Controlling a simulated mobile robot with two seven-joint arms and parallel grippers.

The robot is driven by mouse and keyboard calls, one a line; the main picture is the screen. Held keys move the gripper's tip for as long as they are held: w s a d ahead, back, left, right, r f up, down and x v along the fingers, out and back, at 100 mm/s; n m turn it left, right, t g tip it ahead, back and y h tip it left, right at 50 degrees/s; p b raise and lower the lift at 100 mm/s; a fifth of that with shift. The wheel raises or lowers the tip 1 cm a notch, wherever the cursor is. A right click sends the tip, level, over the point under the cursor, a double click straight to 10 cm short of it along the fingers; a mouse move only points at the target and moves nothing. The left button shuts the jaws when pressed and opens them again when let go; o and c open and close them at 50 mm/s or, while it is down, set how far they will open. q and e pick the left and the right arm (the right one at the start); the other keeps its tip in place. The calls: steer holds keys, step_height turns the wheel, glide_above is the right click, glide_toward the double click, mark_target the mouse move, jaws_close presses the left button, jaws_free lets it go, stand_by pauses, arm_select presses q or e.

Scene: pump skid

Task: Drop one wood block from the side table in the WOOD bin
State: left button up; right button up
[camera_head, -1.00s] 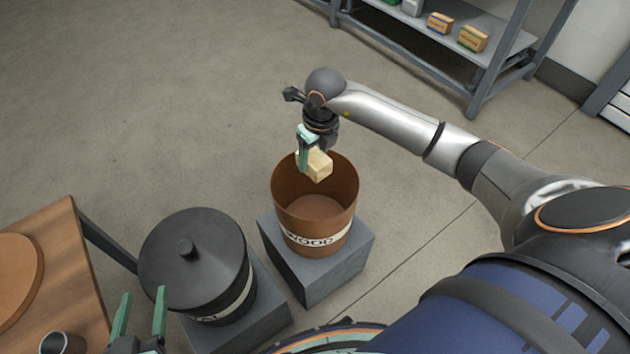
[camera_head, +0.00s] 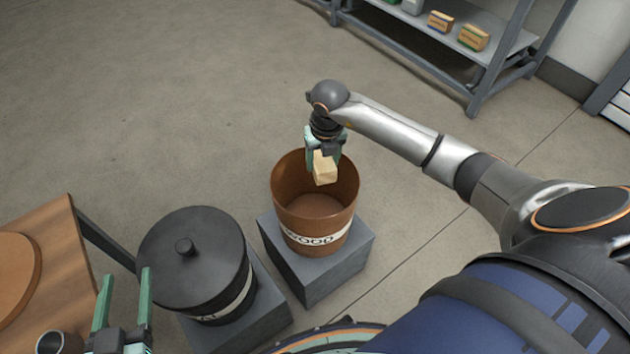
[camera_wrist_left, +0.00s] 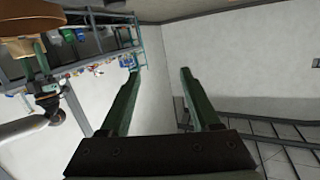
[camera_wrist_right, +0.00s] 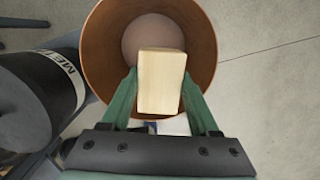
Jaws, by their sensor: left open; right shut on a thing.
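The wood block (camera_head: 325,168) is pale and held in my right gripper (camera_head: 324,158), over the open brown WOOD bin (camera_head: 315,222). In the right wrist view the block (camera_wrist_right: 161,82) sits between the green fingers, with the round inside of the bin (camera_wrist_right: 200,55) behind it. The bin's floor shows bare around the block. My left gripper (camera_head: 124,300) is open and empty at the lower left, beside the side table (camera_head: 62,235).
A lidded black bin (camera_head: 195,262) stands left of the WOOD bin, close by. Both stand on grey plinths (camera_head: 325,275). A cup (camera_head: 60,343) sits on the side table. A grey shelf (camera_head: 490,50) with boxes stands at the back right.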

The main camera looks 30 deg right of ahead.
step_height(320, 180, down, 2)
steer(key=shift+f+b, duration=0.1)
steer(key=shift+b, duration=0.8)
step_height(320, 180, down, 2)
steer(key=shift+b, duration=0.85)
arm_select(q)
steer(key=s+r+m+t+h, duration=0.2)
steer(key=r+m+t+h, duration=0.1)
steer(key=r, duration=0.7)
steer(key=s+d+r+m+t+h, duration=0.1)
steer(key=s+r+m+t+h, duration=0.1)
steer(key=r, duration=0.8)
steer(key=shift+s+d+r+m+t+h, duration=0.3)
steer(key=shift+m+t+h, duration=0.65)
steer(key=shift+h, duration=0.75)
arm_select(e)
steer(key=shift+f, duration=0.1)
steer(key=o, duration=1.5)
steer(key=shift+c, duration=0.2)
